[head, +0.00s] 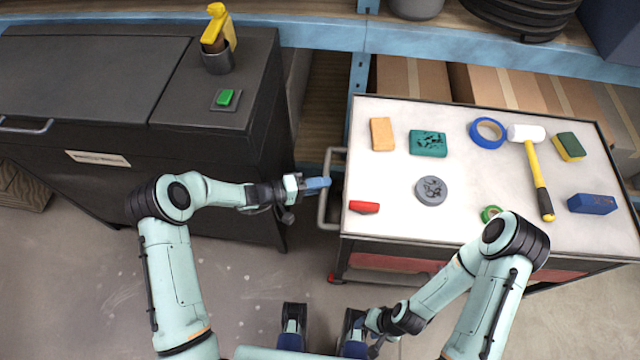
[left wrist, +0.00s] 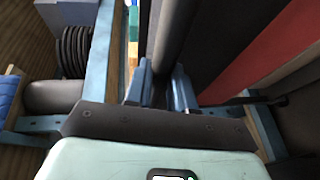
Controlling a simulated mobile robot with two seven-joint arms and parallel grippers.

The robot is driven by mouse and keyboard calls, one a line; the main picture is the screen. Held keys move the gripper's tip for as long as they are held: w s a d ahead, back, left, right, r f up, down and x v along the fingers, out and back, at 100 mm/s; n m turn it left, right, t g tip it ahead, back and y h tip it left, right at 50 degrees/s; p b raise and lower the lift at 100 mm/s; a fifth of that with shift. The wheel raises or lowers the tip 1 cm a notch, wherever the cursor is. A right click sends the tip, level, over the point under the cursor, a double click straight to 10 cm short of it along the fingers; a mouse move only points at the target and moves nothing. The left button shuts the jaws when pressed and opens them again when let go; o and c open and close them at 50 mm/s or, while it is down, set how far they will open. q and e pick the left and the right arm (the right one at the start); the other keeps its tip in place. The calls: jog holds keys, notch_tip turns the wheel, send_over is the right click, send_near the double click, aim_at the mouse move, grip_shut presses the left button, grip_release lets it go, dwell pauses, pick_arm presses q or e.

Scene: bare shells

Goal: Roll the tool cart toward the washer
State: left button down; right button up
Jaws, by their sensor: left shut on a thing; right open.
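The tool cart (head: 395,228) stands at the right in the head view, with a white top and a dark rim. Its grey handle (head: 323,212) sticks out on its left side. My left gripper (head: 320,183) is at this handle, shut on its bar; the bar also shows between the fingers in the left wrist view (left wrist: 161,90). The washer (head: 85,85), a dark cabinet with a lid and a label plate, stands at the left, with a gap between it and the cart. My right gripper (head: 374,348) hangs low in front of the cart, open, away from it.
On the cart lie a mallet (head: 538,175), blue tape (head: 487,133), a grey disc (head: 431,190) and several blocks. A yellow spray bottle (head: 218,30) stands on the washer. Blue shelving (head: 310,35) with cardboard boxes (head: 412,78) runs behind. The floor (head: 255,275) in front is clear.

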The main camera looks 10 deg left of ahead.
pick_arm(q)
jog(key=shift+s+a+f, duration=0.15)
jog(key=shift+s+f, duration=0.1)
jog(key=shift+f, duration=0.35)
jog(key=c, duration=1.2)
grip_release()
jog(key=shift+c, duration=0.2)
jog(key=shift+w+r, duration=0.1)
jog(key=shift+r, duration=0.05)
jog(key=v, duration=1.5)
jog(key=shift+r, duration=0.25)
jog(key=shift+a, duration=0.1)
jog(key=shift+b, duration=0.5)
